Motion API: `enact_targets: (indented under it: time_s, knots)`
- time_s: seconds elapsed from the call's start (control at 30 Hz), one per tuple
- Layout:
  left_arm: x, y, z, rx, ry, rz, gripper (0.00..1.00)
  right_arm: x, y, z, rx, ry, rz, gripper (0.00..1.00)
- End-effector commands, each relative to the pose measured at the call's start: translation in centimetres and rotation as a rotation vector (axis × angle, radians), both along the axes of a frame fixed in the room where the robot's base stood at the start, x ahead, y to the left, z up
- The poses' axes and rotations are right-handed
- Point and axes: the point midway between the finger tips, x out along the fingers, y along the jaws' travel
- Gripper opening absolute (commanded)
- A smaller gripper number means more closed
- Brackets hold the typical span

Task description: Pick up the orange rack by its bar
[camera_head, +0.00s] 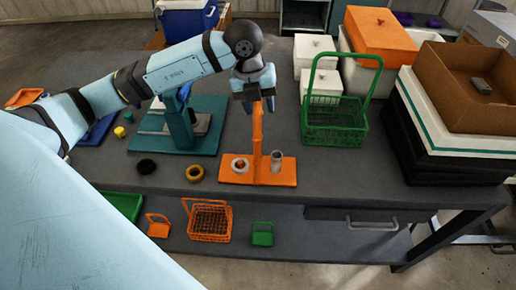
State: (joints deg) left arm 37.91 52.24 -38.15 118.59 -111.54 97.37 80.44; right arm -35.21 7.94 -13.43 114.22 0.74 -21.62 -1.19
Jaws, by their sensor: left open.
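The orange rack (257,140) stands upright on the dark table, a flat orange base with a tall narrow upright part seen nearly edge-on. A pale ring (240,165) sits on the left of its base and a grey cylinder (276,160) on the right. My left gripper (259,98) points down at the top of the upright part and is open. The fingers hide the top end with the bar, so I cannot tell whether the bar lies between them or they touch it. My right gripper is out of view.
A green basket with a tall handle (335,122) stands close to the right. A teal stand (182,138) is at the left, with a black ring (147,167) and a yellow-brown ring (194,173) in front. An open brown box (440,95) tops stacked trays at right.

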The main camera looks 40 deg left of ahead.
Motion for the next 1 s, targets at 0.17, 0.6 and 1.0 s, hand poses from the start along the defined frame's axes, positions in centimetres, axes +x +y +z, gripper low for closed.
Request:
enact_targets:
  time_s: [0.17, 0.6, 1.0]
  knots:
    - [0.01, 0.01, 0.02, 0.0, 0.0, 0.0, 0.21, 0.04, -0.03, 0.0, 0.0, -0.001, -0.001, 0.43]
    - [0.0, 0.01, 0.04, -0.001, 0.001, 0.0, 0.0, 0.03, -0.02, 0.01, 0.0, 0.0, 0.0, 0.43]
    - [0.01, 0.02, 0.05, 0.0, 0.0, 0.001, 0.0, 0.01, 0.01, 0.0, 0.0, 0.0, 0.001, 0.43]
